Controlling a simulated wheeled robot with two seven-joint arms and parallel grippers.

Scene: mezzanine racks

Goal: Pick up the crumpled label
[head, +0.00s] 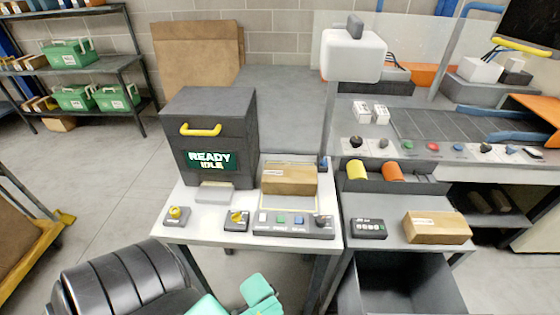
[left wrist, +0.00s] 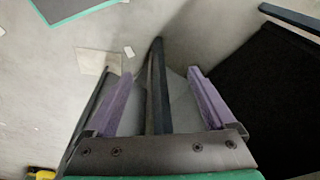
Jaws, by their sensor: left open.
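My left gripper (left wrist: 160,73) shows in the left wrist view with its two purple fingers spread apart, pointing down toward the grey floor. Nothing is seen between its fingertips except a dark upright post behind them. A small white scrap (left wrist: 129,51) lies on the floor beyond the left finger; it may be the crumpled label, but it is too small to tell whether it is creased. It is apart from the gripper. I cannot make out a crumpled label in the head view. Neither gripper's fingers show there, and my right gripper is in neither view.
A pale square patch (left wrist: 98,62) lies beside the scrap. A dark bin (head: 400,275) stands under the right bench. The white table (head: 210,228) carries a dark printer-like box (head: 212,120), a carton (head: 289,179) and a button panel (head: 294,230). Open floor (head: 110,180) lies left.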

